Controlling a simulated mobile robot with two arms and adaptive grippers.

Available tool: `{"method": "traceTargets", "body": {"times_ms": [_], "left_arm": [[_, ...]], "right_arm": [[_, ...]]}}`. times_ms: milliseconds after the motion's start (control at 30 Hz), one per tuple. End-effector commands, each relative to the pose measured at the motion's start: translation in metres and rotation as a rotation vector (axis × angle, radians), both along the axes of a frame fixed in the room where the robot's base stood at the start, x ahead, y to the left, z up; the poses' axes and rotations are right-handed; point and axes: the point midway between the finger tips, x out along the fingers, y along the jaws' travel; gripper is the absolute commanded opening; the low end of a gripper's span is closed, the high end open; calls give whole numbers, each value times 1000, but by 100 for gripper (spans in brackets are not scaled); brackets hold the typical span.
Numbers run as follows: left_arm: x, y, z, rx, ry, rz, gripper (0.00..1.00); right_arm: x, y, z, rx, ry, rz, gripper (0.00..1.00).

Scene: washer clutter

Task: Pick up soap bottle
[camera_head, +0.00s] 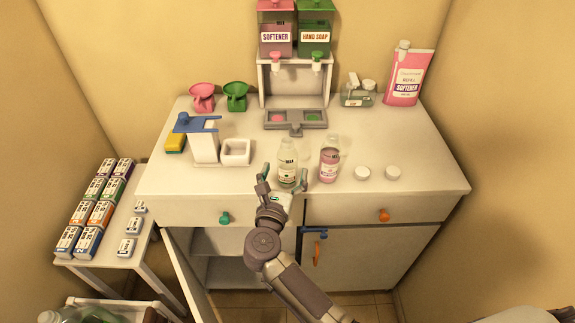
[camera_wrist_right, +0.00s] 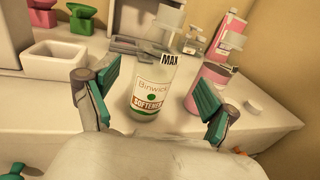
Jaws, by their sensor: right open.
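A clear, empty-looking bottle (camera_head: 287,165) stands upright near the front edge of the white counter. In the right wrist view, this bottle (camera_wrist_right: 150,88) carries a "MAX" mark and a label that seems to read "SOFTENER". My right gripper (camera_head: 284,182) is open at the front edge, its teal fingers to either side of the bottle with gaps; I cannot tell whether the bottle is fully between them. A bottle with pink liquid (camera_head: 329,160) stands just right. My left gripper is out of view.
Softener (camera_head: 277,30) and hand soap (camera_head: 315,30) dispensers stand at the back above a grey tray (camera_head: 296,130). A pink softener pack (camera_head: 408,75) is back right. White caps (camera_head: 362,173) lie right of the bottles. A cabinet door (camera_head: 190,275) hangs open below left.

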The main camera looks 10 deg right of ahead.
Motion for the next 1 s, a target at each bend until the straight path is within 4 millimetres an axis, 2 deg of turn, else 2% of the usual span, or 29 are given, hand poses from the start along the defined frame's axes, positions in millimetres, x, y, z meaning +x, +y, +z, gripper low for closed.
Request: {"method": "traceTargets", "body": {"times_ms": [300, 600, 667, 900, 1000], "left_arm": [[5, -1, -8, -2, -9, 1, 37], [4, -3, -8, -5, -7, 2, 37], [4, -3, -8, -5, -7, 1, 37], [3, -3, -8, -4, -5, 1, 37], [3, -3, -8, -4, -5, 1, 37]], "right_arm": [[41, -15, -7, -4, -1, -1, 85], [46, -17, -8, -1, 0, 0, 85], [46, -17, -8, -1, 0, 0, 77], [46, -17, -8, -1, 0, 0, 37], [46, -17, -8, -1, 0, 0, 25]]}}
